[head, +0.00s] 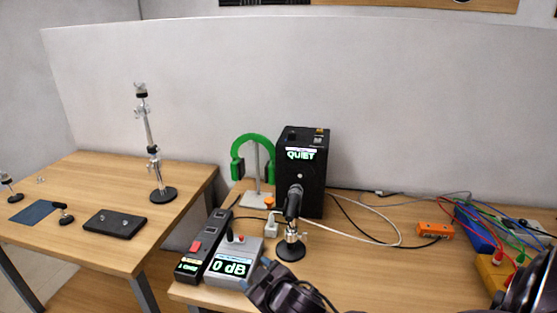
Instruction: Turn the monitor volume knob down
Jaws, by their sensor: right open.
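A black speaker-like monitor box (313,185) with a lit "QUIET" display stands at the back of the right table. I cannot tell which part is the volume knob. My right gripper (266,278) is open, close to the right front of the grey box. I see nothing between its fingers, and cannot tell if it touches the box. My left gripper is out of view.
A black microphone on a stand (291,248) is just behind my right gripper. A dark box with a red button (196,246) is left of the grey box. The right table's middle front is fairly clear.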

